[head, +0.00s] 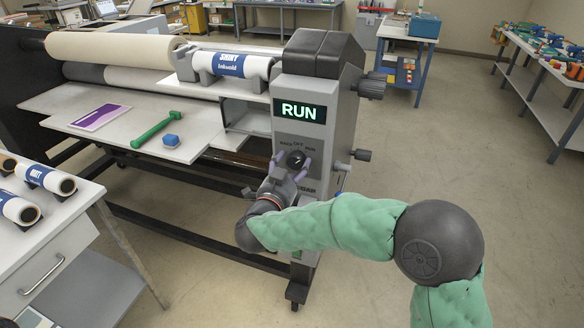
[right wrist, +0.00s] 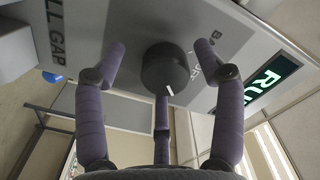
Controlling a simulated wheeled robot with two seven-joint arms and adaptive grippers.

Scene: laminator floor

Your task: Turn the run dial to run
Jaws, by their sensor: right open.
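The run dial (head: 296,159) is a dark round knob on the grey laminator end housing (head: 318,77), below a display (head: 300,111) that reads RUN in green. The dial (right wrist: 165,69) also shows in the right wrist view; its white mark points down and right, toward the RUN end of its lettering. My right gripper (head: 292,168) is in front of the dial. In the right wrist view its purple fingers (right wrist: 160,60) are open on both sides of the dial, with visible gaps, and a third finger is below it. My left gripper is not in view.
Side knobs (head: 371,86) stick out right of the housing. A cart with labelled rolls (head: 45,177) stands at left. The floor at right is clear.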

